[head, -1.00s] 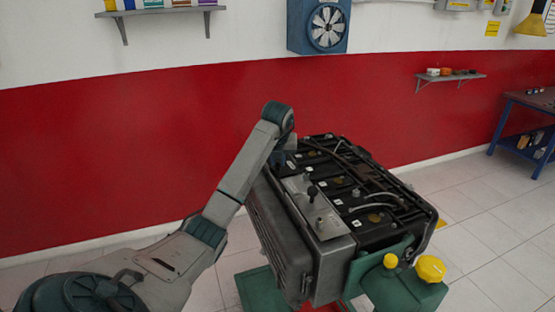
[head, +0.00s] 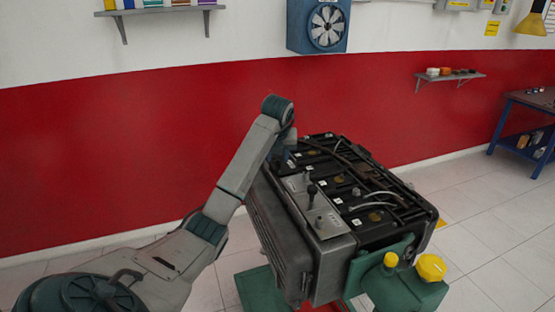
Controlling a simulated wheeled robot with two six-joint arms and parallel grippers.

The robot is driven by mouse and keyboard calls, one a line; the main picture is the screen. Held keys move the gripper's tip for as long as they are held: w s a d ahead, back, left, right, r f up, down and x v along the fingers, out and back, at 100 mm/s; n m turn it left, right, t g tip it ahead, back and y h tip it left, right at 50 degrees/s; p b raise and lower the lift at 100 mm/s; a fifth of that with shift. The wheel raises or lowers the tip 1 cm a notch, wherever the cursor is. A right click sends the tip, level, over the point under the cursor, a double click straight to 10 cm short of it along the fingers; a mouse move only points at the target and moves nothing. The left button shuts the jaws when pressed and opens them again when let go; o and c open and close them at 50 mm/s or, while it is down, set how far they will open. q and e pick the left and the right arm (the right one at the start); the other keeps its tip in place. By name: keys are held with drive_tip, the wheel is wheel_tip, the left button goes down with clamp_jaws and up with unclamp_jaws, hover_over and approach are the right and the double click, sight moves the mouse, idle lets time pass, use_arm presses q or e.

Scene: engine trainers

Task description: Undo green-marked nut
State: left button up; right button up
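The engine trainer (head: 342,215) stands right of centre, a grey block with a black top carrying cables and pipes. A light grey plate (head: 314,207) on its top bears a dark upright stud and a smaller knob. I cannot make out a green-marked nut. My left arm comes in from the left, and its wrist stands over the far left edge of the engine. My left gripper (head: 284,152) is small and mostly hidden behind the wrist, close to the engine's top. I cannot tell whether it touches anything. My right gripper is not in view.
Green stand parts with yellow caps (head: 431,267) sit at the engine's near right. A blue workbench (head: 535,125) stands far right. Wall shelves and a fan box (head: 319,25) are at the back. The tiled floor right of the engine is free.

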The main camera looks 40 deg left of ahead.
use_arm(q)
drive_tip(key=v, duration=0.4)
drive_tip(key=p+v, duration=0.5)
drive_tip(key=p, duration=0.2)
drive_tip(key=shift+s+d+r, duration=0.1)
drive_tip(key=shift+r, duration=0.15)
drive_tip(key=shift+f, duration=0.15)
